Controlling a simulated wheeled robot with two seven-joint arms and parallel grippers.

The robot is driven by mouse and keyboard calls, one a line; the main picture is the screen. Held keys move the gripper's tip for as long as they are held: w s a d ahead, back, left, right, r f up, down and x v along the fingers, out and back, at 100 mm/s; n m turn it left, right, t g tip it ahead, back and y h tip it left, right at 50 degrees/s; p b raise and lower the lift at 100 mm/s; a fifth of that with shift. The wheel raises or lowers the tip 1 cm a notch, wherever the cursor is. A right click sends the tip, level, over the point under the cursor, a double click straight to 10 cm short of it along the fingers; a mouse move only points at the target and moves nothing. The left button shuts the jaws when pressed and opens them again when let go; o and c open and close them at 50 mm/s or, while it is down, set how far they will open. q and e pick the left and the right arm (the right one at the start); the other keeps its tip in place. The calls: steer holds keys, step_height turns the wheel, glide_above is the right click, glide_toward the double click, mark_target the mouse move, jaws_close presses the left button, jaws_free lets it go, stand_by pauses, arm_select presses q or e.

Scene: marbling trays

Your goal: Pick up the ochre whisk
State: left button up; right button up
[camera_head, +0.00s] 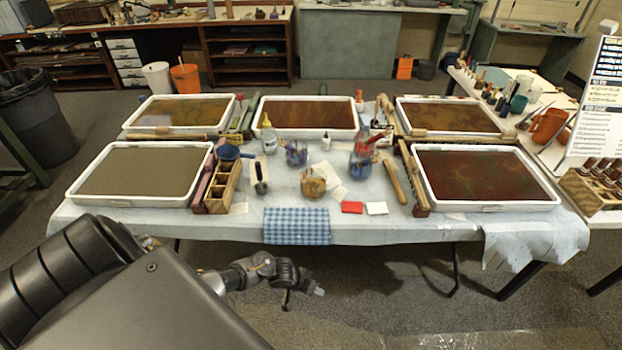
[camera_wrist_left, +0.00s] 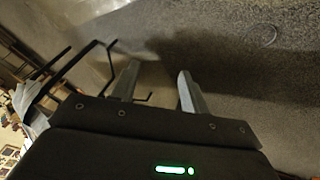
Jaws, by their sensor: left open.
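I cannot single out an ochre whisk for certain in either view. An ochre-coloured jar or bundle (camera_head: 312,184) stands near the front middle of the table, too small to read in detail. My left gripper (camera_head: 303,293) is in front of the table's front edge and below the tabletop, over the floor. In the left wrist view its two fingers (camera_wrist_left: 158,74) are apart with nothing between them, and grey floor lies beyond. My right gripper is in neither view.
The cloth-covered table (camera_head: 232,228) carries several white-rimmed trays, including a grey-filled one (camera_head: 75,196) and a dark red one (camera_head: 552,203). A blue checked cloth (camera_head: 297,226) hangs over the front edge. A wooden box (camera_head: 222,188), jars of tools (camera_head: 296,155) and a wooden rod (camera_head: 394,182) crowd the middle.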

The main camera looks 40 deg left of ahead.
arm_select(q)
steer(key=w+a+r, duration=0.1)
steer(key=w+r, duration=0.7)
steer(key=r, duration=0.4)
step_height(320, 180, up, 30)
steer(key=n+y+p, duration=0.3)
steer(key=n+y, duration=0.1)
steer(key=n, duration=0.2)
glide_above(303, 175)
steer(key=s, duration=0.4)
steer(key=shift+b+x, duration=0.6)
steer(key=shift+x, duration=4.95)
steer(key=shift+w+d+h, duration=0.1)
steer(key=shift+d+h, duration=0.05)
steer(key=shift+h, duration=0.15)
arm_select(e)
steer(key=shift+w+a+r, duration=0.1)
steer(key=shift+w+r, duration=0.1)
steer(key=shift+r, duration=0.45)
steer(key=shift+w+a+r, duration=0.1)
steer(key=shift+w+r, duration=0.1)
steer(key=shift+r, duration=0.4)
arm_select(q)
steer(key=shift+r, duration=0.1)
jaws_close()
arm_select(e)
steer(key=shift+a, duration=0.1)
